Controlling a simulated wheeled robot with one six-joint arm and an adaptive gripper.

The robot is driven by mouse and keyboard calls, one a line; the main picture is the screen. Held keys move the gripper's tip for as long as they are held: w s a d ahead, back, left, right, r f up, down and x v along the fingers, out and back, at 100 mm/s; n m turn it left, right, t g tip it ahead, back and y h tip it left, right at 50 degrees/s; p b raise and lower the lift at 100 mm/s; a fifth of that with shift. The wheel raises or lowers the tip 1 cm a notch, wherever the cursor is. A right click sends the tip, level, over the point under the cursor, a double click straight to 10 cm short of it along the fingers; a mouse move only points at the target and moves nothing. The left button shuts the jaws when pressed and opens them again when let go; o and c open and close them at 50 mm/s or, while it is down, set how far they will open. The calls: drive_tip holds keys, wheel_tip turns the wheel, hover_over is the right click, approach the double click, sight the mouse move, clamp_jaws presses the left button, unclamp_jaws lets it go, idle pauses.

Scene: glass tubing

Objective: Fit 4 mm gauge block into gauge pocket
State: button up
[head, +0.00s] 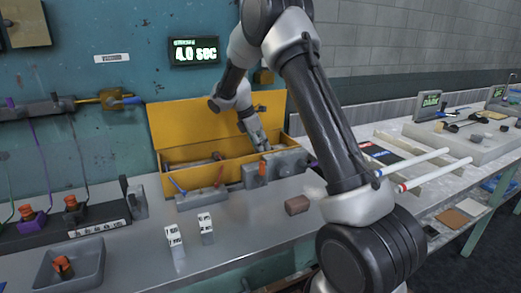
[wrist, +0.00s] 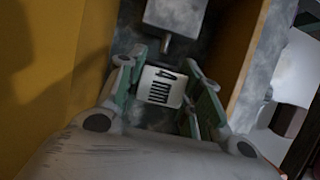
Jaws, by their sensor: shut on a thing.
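My gripper (wrist: 160,90) is shut on the 4 mm gauge block (wrist: 162,86), a small white block with black "4 mm" lettering. The block sits between the two green-padded fingers. In the head view my gripper (head: 262,143) reaches down into the open yellow box (head: 180,125), and the held block cannot be made out there. I cannot tell which part is the gauge pocket. Two white marked blocks, a left one (head: 175,241) and a right one (head: 206,227), stand upright on the bench, their lettering too small to read surely.
Grey fixtures (head: 200,201) stand along the box's front, one larger with an orange part (head: 263,169). A brown block (head: 297,205) lies on the bench. A grey tray (head: 75,265) and a dark rack (head: 75,228) are at left. The front bench is clear around the white blocks.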

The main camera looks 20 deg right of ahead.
drive_tip(key=shift+f, duration=0.95)
drive_tip(key=o, duration=1.1)
drive_tip(key=shift+f, duration=0.1)
